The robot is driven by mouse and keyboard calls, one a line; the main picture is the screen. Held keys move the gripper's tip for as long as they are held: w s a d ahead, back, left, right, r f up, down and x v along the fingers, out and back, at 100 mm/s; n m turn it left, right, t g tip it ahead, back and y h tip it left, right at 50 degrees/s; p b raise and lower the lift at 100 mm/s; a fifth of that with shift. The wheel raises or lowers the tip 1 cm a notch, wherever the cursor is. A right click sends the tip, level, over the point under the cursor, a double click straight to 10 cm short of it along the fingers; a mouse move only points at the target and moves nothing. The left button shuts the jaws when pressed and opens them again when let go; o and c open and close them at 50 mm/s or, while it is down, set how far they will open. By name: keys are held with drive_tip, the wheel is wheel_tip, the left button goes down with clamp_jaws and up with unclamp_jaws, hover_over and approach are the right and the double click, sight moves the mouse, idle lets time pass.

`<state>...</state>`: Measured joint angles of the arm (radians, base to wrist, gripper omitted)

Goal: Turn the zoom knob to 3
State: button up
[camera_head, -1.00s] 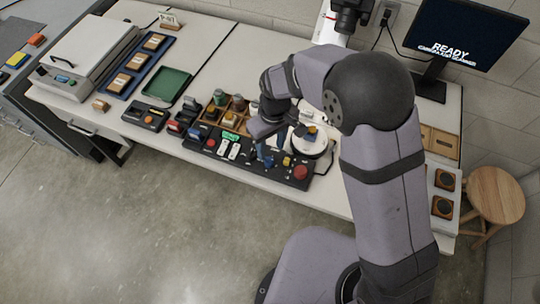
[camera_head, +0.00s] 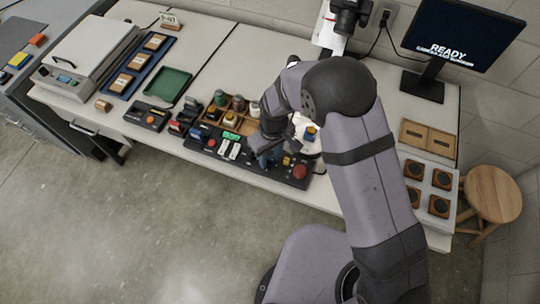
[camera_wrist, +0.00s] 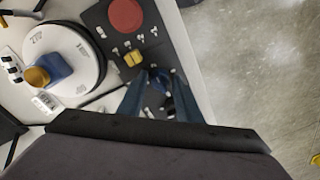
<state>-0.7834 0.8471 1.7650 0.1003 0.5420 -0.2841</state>
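The black control panel (camera_head: 210,141) lies along the front edge of the table. The panel also fills the middle of the wrist view (camera_wrist: 102,22). My gripper (camera_head: 266,160) is low over its right half, pointing down. In the wrist view, my gripper's (camera_wrist: 160,76) two blue fingers stand apart with a gap between the tips. A small dark knob-like shape (camera_wrist: 161,82) shows between them; I cannot tell whether they touch it. No label or pointer can be read. In the head view, my gripper hides this part of the panel.
A large red button (camera_head: 300,171) and a yellow button (camera_wrist: 133,58) sit close to my fingers. A round white stage (camera_wrist: 62,55) with a blue and yellow piece (camera_wrist: 48,72) stands beside the panel. Small bottles in a wooden rack (camera_head: 230,121) stand behind. The monitor (camera_head: 458,35) reads READY.

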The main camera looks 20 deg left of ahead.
drive_tip(key=c, duration=0.6)
drive_tip(key=shift+m, duration=0.4)
drive_tip(key=m, duration=0.2)
drive_tip(key=shift+m, duration=0.4)
drive_tip(key=m, duration=0.3)
drive_tip(key=shift+m, duration=0.4)
drive_tip(key=m, duration=0.5)
drive_tip(key=shift+s, duration=0.1)
drive_tip(key=m, duration=0.5)
drive_tip(key=shift+a+t, duration=0.1)
drive_tip(key=shift+t, duration=0.3)
drive_tip(key=shift+m, duration=0.3)
